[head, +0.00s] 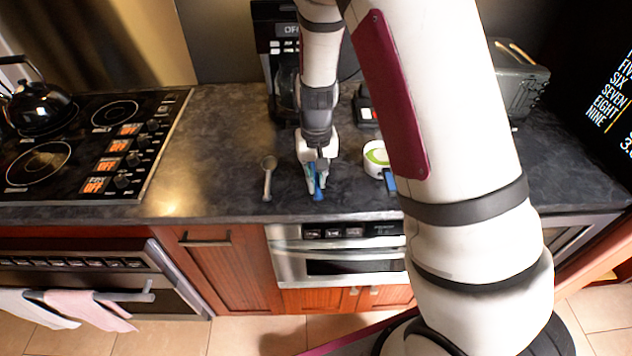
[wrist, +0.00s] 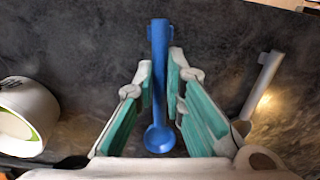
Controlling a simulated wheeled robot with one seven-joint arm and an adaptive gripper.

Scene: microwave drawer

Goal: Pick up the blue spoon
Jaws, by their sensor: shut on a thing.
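The blue spoon (wrist: 159,60) lies between the teal-padded fingers of my gripper (wrist: 160,88) in the wrist view. Its bowl is toward the bottom of that picture and its handle runs up past the fingertips. In the head view my gripper (head: 317,188) points down at the dark counter, and a blue part of the spoon (head: 319,195) shows at the fingertips. The fingers are shut on the spoon. I cannot tell whether the spoon is clear of the counter.
A grey spoon (head: 268,178) lies left of my gripper on the counter (head: 215,150). A white and green round item (head: 376,158) stands to the right. A coffee maker (head: 283,60) is behind, and a stove (head: 75,140) with a kettle (head: 38,107) is at left.

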